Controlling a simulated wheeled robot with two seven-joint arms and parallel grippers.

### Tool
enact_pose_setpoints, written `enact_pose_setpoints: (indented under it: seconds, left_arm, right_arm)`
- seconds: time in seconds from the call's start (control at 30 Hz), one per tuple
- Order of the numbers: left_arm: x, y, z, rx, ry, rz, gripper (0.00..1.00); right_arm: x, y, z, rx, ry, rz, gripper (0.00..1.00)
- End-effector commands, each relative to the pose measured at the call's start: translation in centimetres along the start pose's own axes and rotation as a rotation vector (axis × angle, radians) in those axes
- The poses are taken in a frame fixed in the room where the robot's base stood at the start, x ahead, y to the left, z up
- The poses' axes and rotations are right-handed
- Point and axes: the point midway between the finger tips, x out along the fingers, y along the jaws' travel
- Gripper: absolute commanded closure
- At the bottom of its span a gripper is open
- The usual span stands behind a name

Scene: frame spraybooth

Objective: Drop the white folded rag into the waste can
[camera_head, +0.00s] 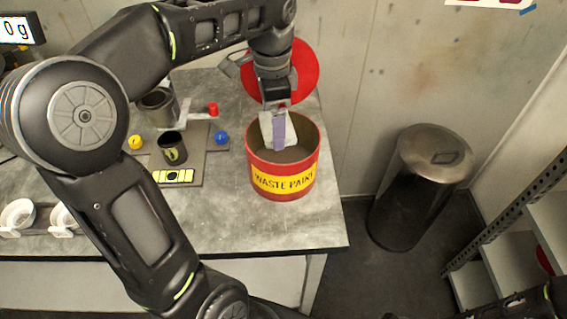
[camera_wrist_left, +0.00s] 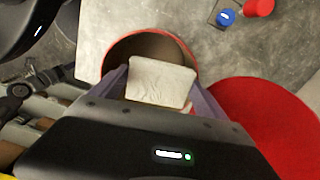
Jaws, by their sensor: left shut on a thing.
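The white folded rag (camera_wrist_left: 160,83) is held between the fingers of my left gripper (camera_head: 278,138). In the head view the rag (camera_head: 291,134) shows partly behind the fingers. The waste can is a red can (camera_head: 283,190) with a yellow "WASTE PAINT" band, standing on the grey table. In the wrist view its red rim (camera_wrist_left: 118,50) curves behind the rag. My left gripper points down over the can's open mouth, shut on the rag. How deep the rag hangs relative to the rim is hard to tell. My right gripper is not in view.
A red round lid (camera_head: 305,70) is behind the can. A dark cup (camera_head: 172,148), a metal pot (camera_head: 158,106), and red, yellow and blue (camera_head: 221,137) caps stand left of it. A tall metal bin (camera_head: 420,185) stands on the floor, right of the table.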

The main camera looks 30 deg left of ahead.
Motion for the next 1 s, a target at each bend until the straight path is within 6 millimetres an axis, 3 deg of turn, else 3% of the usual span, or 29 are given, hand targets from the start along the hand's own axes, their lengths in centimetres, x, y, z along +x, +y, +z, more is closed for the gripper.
enact_pose_setpoints:
  seconds: [0.3, 0.33, 0.47, 0.77, 1.0]
  left_arm:
    - [0.1, 0.0, 0.0, 0.0, 0.0, 0.0, 0.59]
    - [0.1, 0.0, 0.0, 0.0, 0.0, 0.0, 0.12]
    - [0.1, 0.0, 0.0, 0.0, 0.0, 0.0, 0.02]
    - [0.0, 0.0, 0.0, 0.0, 0.0, 0.0, 0.0]
    - [-2.5, 0.0, 0.0, 0.0, 0.002, -0.002, 0.0]
  right_arm:
    - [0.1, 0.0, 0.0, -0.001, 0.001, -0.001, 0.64]
    - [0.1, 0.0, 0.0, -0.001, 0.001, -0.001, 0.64]
    - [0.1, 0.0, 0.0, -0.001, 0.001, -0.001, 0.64]
    - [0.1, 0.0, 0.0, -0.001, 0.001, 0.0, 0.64]
    - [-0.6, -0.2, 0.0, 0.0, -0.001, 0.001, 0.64]
